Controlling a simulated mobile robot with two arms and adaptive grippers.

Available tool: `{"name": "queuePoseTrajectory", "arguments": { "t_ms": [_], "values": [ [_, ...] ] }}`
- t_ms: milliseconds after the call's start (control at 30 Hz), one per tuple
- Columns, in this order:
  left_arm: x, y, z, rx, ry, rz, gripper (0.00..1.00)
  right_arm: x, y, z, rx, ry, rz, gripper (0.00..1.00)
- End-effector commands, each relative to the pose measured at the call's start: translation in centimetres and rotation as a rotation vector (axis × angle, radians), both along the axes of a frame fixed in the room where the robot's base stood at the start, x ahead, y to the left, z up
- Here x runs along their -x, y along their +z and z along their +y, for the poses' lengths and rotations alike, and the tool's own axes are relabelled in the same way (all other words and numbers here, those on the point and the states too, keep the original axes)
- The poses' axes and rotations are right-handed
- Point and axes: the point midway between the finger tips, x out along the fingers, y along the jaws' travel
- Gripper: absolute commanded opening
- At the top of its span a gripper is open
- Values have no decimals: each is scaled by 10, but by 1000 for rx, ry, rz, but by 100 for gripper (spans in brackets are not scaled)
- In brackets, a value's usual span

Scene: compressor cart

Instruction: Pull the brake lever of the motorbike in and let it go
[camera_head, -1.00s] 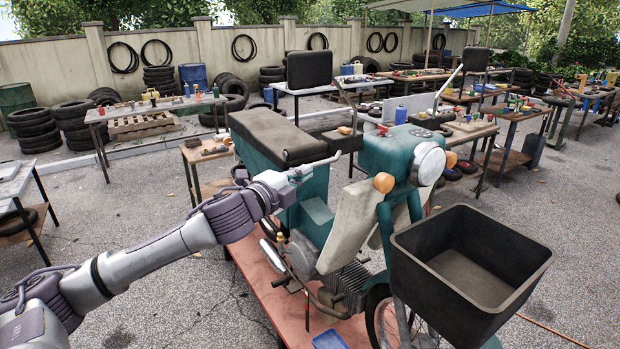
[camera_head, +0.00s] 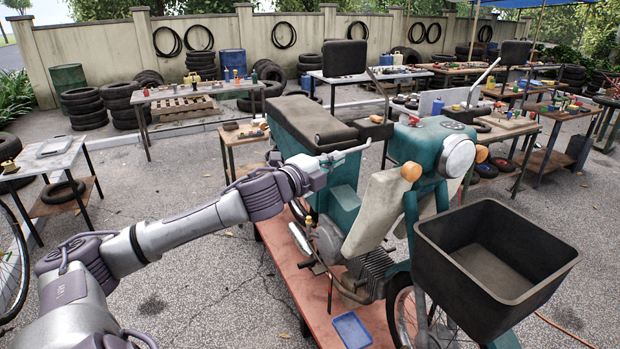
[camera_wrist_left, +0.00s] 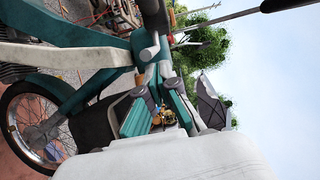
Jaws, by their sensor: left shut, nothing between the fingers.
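The teal motorbike (camera_head: 425,150) stands on a reddish platform, with a dark seat, a round headlamp and a large dark basket (camera_head: 520,285) in front. My left gripper (camera_head: 364,147) reaches in from the left, its fingers shut and slim beside the handlebar area, near the dark handlebar end (camera_head: 374,130). I cannot separate the brake lever from the fingers there, nor tell whether they touch it. In the left wrist view my left gripper (camera_wrist_left: 158,62) shows with teal and grey finger parts, against tilted motorbike parts and a wheel (camera_wrist_left: 32,122). My right gripper is not in view.
A mirror (camera_head: 345,58) on a thin stalk rises above the handlebar. A blue tray (camera_head: 352,330) lies on the reddish platform (camera_head: 285,265). Work tables (camera_head: 190,92) and tyre stacks stand behind. Open paved ground (camera_head: 170,180) lies to the left.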

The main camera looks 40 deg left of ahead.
Motion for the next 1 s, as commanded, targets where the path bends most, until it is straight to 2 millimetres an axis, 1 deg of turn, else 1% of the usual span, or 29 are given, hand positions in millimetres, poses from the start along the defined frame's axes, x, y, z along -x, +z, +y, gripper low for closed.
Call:
{"name": "queuePoseTrajectory", "arguments": {
  "t_ms": [33, 100, 333, 467, 600, 667, 833, 900, 1000],
  "values": [
    [0, 2, -1, 0, -4, 0, 0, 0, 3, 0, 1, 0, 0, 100],
    [4, -4, 0, -1, -3, 3, 0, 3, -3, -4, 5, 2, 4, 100],
    [17, -6, 1, 1, -5, 6, 0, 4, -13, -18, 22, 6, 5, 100],
    [26, -6, -1, -2, -11, 7, 0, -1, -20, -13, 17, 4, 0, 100],
    [35, -5, 1, 5, -10, 7, 0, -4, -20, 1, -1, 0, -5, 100],
    [39, -5, 1, 7, -11, 8, 0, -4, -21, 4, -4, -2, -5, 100],
    [51, -5, 3, 3, -11, 8, 0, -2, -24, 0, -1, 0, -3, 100],
    [61, -2, 4, 11, -11, 8, 0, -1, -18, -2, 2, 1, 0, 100],
    [73, -2, 7, 8, -9, 8, 0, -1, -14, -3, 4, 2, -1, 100]
  ]
}}
